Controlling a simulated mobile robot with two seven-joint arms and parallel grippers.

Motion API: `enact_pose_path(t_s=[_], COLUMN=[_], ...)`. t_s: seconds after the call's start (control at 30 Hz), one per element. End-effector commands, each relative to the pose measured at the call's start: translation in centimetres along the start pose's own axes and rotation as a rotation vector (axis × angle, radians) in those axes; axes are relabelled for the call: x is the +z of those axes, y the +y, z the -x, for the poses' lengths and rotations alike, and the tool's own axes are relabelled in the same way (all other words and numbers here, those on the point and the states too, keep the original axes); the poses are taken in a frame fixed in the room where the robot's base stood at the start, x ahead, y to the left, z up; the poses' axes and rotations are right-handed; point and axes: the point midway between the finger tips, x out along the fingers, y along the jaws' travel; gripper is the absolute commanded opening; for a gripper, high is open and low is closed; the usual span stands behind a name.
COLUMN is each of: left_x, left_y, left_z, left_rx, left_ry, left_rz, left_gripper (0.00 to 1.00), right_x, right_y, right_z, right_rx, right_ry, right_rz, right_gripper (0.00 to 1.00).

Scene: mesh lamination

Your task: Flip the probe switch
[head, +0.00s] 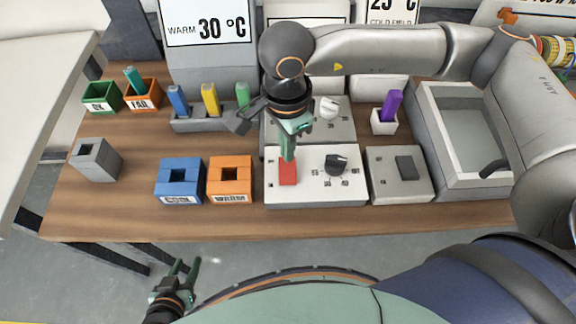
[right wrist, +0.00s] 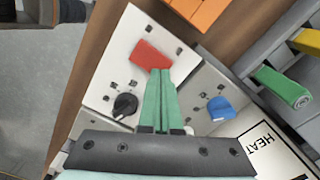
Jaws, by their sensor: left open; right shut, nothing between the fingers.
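A red switch (head: 288,172) sits on the left part of a white panel (head: 318,198), beside a black knob (head: 336,165). It also shows in the right wrist view (right wrist: 150,55). My right gripper (head: 288,156) is shut and empty, pointing down with its tips at the red switch's far edge; I cannot tell whether they touch it. In the right wrist view its closed fingers (right wrist: 160,72) end right beside the red switch. A grey box (head: 385,187) to the right carries a dark grey switch (head: 406,168). No readable label shows which is the probe switch. My left gripper (head: 187,264) is open and empty, off the table's front edge.
Blue (head: 180,180) and orange (head: 230,180) square holders stand left of the white panel. A rack (head: 200,125) of coloured sticks, a purple stick (head: 392,105) in a white cup, and a grey basin (head: 430,130) lie behind and right. Bare wood (head: 130,210) shows at front left.

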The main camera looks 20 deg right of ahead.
Motion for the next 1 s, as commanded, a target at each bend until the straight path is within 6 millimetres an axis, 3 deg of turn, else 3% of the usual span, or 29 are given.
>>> enact_pose_path(t_s=[1.0], left_x=[0.45], left_y=[-0.03], left_z=[-0.42], left_rx=[0.000], left_ry=[0.000], left_rz=[0.000], left_gripper=[0.43], right_x=[-0.01], right_y=[0.00], right_z=[-0.56], right_rx=[0.000], right_ry=[0.000], right_rz=[0.000], right_gripper=[0.00])
